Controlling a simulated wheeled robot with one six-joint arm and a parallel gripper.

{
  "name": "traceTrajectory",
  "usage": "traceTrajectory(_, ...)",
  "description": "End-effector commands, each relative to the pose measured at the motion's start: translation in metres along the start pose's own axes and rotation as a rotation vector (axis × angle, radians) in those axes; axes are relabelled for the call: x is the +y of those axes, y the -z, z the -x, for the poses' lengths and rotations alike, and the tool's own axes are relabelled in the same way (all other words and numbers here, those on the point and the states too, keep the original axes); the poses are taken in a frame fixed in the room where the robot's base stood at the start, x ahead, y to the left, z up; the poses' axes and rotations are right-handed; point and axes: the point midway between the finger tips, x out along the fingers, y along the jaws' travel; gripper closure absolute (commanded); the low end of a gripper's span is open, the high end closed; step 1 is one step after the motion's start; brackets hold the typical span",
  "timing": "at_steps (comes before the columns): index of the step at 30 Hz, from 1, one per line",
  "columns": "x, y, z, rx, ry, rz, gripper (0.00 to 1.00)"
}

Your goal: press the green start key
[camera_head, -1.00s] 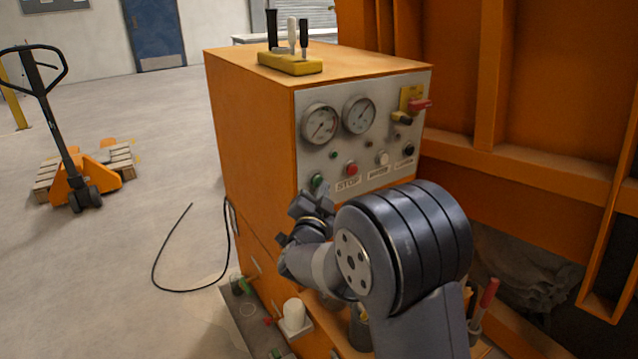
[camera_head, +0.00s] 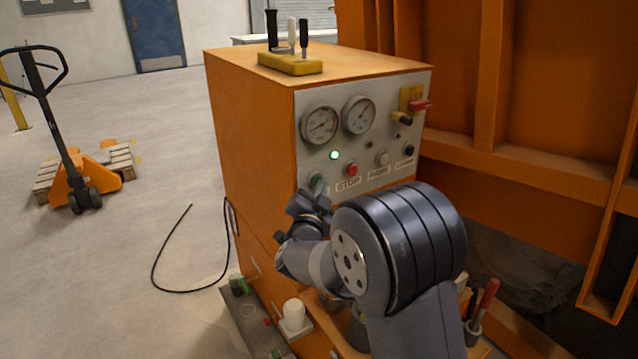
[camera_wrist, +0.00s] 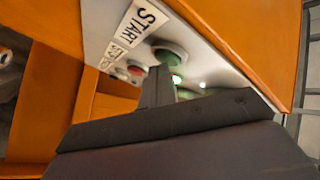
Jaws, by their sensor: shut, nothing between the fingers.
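The green start key (camera_head: 316,180) is at the lower left of the grey panel on the orange cabinet. It also shows in the wrist view (camera_wrist: 171,56), beside the START label (camera_wrist: 143,25). My gripper (camera_head: 318,194) is shut and empty, just in front of the key in the head view and partly over it. In the wrist view the fingertips (camera_wrist: 158,74) overlap the key's near edge. I cannot tell whether they touch it. A small green lamp (camera_head: 334,155) above the key is lit, and its glow shows in the wrist view (camera_wrist: 176,80).
The red stop key (camera_head: 352,169) is right of the start key, with a white key (camera_head: 382,159) beyond. Two gauges (camera_head: 320,124) sit above. Yellow-based levers (camera_head: 290,64) stand on the cabinet. A tray of tools (camera_head: 482,310) is below right. A pallet truck (camera_head: 75,185) stands left.

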Motion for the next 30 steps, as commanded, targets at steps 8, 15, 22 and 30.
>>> traceTrajectory(8, 0.0, 0.0, 0.001, -0.001, 0.001, 0.0, 1.0)
traceTrajectory(15, 0.007, 0.005, 0.009, 0.0, 0.001, 0.0, 1.0)
traceTrajectory(22, 0.009, 0.009, 0.013, 0.0, 0.001, 0.0, 1.0)
traceTrajectory(30, 0.011, 0.01, 0.015, 0.0, 0.001, 0.0, 1.0)
